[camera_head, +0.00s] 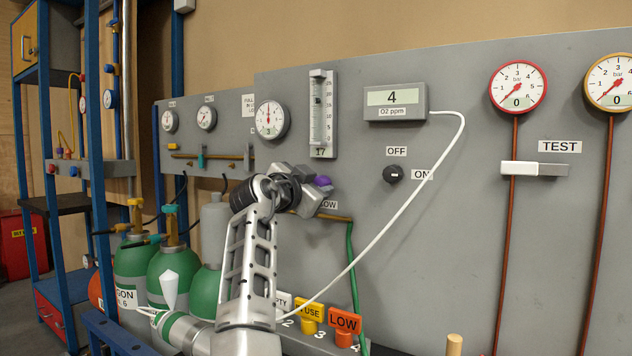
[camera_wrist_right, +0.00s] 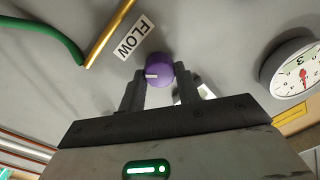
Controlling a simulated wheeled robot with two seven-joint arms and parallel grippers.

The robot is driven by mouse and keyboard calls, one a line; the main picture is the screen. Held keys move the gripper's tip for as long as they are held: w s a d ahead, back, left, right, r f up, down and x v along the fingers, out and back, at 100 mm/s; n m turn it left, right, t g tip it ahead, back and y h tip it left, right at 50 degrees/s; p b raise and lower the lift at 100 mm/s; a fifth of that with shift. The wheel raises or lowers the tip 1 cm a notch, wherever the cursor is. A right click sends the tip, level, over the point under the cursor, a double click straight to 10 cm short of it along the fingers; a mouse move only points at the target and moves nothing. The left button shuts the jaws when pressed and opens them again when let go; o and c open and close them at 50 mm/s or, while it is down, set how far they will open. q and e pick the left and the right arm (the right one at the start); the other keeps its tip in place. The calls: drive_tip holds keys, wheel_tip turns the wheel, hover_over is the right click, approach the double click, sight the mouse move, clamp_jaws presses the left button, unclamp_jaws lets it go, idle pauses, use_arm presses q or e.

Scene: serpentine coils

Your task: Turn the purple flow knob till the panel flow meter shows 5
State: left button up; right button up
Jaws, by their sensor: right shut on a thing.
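The purple flow knob (camera_wrist_right: 158,70) sits between the two fingers of my right gripper (camera_wrist_right: 159,88) in the right wrist view, with a white pointer mark on its face. The gripper is shut on it. In the head view my right gripper (camera_head: 312,190) reaches up to the panel, and a bit of the purple knob (camera_head: 322,181) shows beside it. The panel flow meter (camera_head: 322,112) is a clear vertical tube with a scale, above the knob. My left gripper is not in view.
An O2 display (camera_head: 395,101) reads 4. A black OFF/ON switch (camera_head: 393,174) is to the right. A white cable (camera_head: 415,190) hangs across the panel. A green hose (camera_head: 351,270) runs down below the knob. Green gas cylinders (camera_head: 172,270) stand at the left.

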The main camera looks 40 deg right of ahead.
drive_tip(key=n+p, duration=0.4)
drive_tip(key=n, duration=0.1)
drive_tip(key=shift+r, duration=0.2)
drive_tip(key=n+p, duration=0.4)
drive_tip(key=shift+w, duration=0.15)
drive_tip(key=n+p, duration=0.3)
drive_tip(key=n, duration=0.1)
drive_tip(key=shift+n+g+p, duration=0.35)
drive_tip(key=shift+n+g, duration=0.05)
drive_tip(key=n+p, duration=0.3)
drive_tip(key=n, duration=0.1)
drive_tip(key=shift+w+a+f, duration=0.1)
drive_tip(key=shift+w, duration=0.05)
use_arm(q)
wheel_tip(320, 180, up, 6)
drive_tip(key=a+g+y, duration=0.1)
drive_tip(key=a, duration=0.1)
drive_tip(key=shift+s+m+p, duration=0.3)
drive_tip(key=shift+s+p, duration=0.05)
use_arm(e)
drive_tip(key=shift+n, duration=0.3)
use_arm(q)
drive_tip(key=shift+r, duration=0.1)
use_arm(e)
drive_tip(key=shift+f, duration=0.1)
